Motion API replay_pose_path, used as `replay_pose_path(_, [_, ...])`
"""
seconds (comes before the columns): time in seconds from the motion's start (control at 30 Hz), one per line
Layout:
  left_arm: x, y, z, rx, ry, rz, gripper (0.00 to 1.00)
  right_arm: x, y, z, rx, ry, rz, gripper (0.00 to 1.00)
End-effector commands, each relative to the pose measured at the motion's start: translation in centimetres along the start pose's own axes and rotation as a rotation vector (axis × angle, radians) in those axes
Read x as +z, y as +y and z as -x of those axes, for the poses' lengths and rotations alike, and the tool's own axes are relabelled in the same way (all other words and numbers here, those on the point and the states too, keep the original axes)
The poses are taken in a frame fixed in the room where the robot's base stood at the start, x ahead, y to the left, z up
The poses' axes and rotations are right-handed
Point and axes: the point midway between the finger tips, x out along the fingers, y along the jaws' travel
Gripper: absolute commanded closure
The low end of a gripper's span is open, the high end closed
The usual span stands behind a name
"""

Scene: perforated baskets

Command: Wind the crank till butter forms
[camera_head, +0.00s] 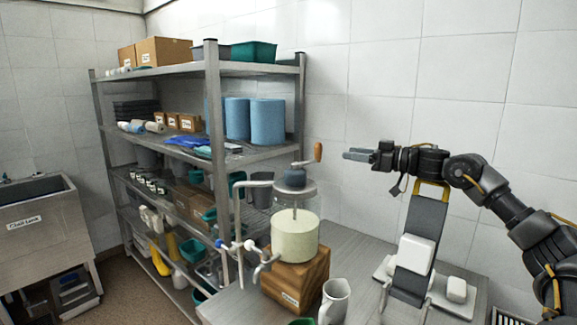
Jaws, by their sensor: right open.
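Above the drum are a round metal plate and a dark gear housing (294,177). A crank with an upright wooden handle (318,152) sits on top, with the handle at the right. My right gripper (350,155) is to the right of the handle, at about its height in the picture, and apart from it. It is open and empty, pointing left. My left gripper is not in view.
A metal shelf rack (214,130) with boxes and blue rolls stands behind at left. A white jug (334,301) is near the table's front. White blocks (457,290) lie at right, around a dark slanted stand (425,238). A sink (42,220) is far left.

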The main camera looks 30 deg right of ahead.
Motion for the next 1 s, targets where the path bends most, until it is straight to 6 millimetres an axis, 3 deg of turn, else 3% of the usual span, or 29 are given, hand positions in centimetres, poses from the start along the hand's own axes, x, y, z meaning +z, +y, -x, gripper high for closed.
replay_pose_path(0.27, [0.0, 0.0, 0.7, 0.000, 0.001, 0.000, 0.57, -0.5, -0.6, -2.1, -0.028, 0.006, -0.010, 0.57])
replay_pose_path(0.6, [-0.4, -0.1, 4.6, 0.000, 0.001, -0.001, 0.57, -1.0, -0.8, -8.1, -0.029, 0.008, -0.009, 0.57])
replay_pose_path(0.8, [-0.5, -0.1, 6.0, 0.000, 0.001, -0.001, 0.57, -0.8, -0.8, -10.9, -0.027, 0.007, -0.007, 0.57])
replay_pose_path(1.0, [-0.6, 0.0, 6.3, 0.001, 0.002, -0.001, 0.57, -0.5, -0.8, -12.0, -0.024, 0.006, -0.005, 0.57])
